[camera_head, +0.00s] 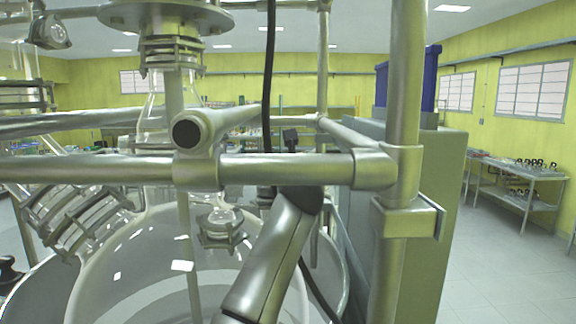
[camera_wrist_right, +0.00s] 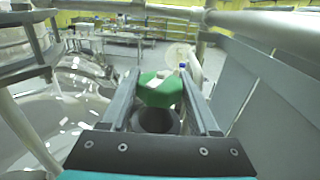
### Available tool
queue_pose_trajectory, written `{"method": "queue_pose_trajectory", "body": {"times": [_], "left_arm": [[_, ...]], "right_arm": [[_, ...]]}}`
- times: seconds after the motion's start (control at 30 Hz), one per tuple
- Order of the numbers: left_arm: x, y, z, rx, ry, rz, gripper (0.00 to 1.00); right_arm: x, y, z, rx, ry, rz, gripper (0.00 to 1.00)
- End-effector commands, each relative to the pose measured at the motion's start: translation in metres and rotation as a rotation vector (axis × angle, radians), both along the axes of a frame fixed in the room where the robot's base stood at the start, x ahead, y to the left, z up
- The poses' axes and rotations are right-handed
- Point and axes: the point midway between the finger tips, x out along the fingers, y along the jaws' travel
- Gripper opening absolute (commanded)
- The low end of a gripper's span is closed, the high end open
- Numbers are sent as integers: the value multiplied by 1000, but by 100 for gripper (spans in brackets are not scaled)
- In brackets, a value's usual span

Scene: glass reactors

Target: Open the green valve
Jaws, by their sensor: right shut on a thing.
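The green valve (camera_wrist_right: 158,91) shows in the right wrist view, between the two fingers of my right gripper (camera_wrist_right: 160,80). The fingers are shut on its sides. A dark round part (camera_wrist_right: 157,121) lies on the near side of the green valve, between the fingers. A small white part with a blue top (camera_wrist_right: 182,69) shows just beyond the valve. In the head view the green valve cannot be made out, and my right gripper cannot be clearly seen there. My left gripper is in neither view.
Metal frame bars (camera_head: 270,170) cross the head view, with an upright post (camera_head: 404,120) at right. A large glass reactor vessel (camera_head: 130,265) stands at left below the bars. A grey cabinet (camera_head: 440,220) stands behind the post. Open floor (camera_head: 515,270) lies at far right.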

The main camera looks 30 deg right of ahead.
Motion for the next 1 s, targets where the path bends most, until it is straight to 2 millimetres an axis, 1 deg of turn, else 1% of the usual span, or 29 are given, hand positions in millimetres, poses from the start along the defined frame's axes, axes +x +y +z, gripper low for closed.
{"method": "queue_pose_trajectory", "body": {"times": [0.03,0.17,0.2,0.37,0.47,0.8,1.0], "left_arm": [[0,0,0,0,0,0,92],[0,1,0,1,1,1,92],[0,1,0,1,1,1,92],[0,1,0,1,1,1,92],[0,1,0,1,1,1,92],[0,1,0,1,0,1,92],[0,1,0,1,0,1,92]], "right_arm": [[0,0,0,0,-1,0,22],[0,0,0,0,-1,0,7],[0,0,0,0,-1,0,6],[0,-1,0,3,2,22,6],[0,-2,-1,8,3,67,6],[0,-2,0,4,0,311,6],[0,0,0,1,0,406,6]]}}
